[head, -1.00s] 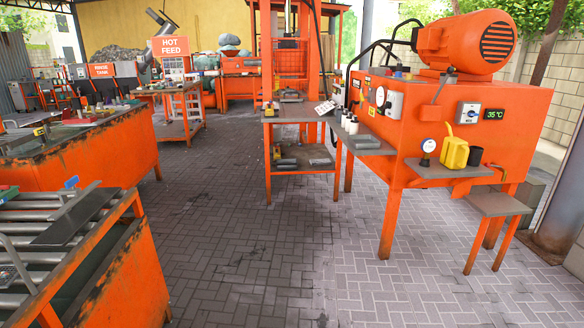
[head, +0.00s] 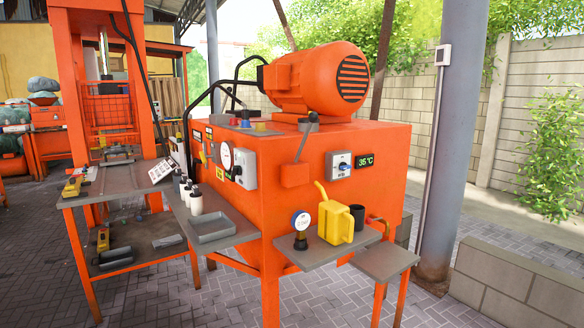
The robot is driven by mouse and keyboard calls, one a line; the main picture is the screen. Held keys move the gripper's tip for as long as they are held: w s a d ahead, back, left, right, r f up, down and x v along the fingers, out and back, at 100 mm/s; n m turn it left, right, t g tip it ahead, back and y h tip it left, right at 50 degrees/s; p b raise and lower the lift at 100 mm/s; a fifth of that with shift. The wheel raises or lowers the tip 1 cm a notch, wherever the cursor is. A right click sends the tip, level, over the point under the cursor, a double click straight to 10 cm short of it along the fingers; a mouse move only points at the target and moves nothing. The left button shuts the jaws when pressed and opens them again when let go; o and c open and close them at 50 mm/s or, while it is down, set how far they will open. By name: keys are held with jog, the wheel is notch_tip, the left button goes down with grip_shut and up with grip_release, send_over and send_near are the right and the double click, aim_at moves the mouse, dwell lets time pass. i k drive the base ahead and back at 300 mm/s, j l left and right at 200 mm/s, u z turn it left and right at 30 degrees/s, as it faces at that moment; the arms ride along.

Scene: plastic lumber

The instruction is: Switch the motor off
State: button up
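The orange motor (head: 318,80) sits on top of a large orange cabinet (head: 240,225) in the head view. On the cabinet's front face is a grey switch box with a blue and white rotary knob (head: 339,164). A small dark display (head: 365,160) to its right reads 35 °C in green. Another grey box with a red and green control (head: 236,168) is on the left face beside a round white gauge (head: 226,156). A grey lever (head: 305,138) rises from an orange block left of the rotary switch. The knob's setting is too small to read. My gripper is not in view.
A shelf below the switch holds a yellow oil can (head: 337,222), a dark cup (head: 357,215) and a gauge on a stand (head: 301,226). A side table (head: 385,262) juts out front right. A grey post (head: 447,140) and low block wall (head: 515,275) stand at right.

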aim_at(236, 170)
jog(key=i+j, duration=0.15)
jog(key=j, duration=0.25)
jog(key=i+j, duration=0.15)
jog(key=j, duration=0.2)
jog(key=i+j, duration=0.2)
jog(key=j, duration=0.2)
jog(key=i+j, duration=0.15)
jog(key=j, duration=0.25)
jog(key=i+j, duration=0.15)
jog(key=j, duration=0.25)
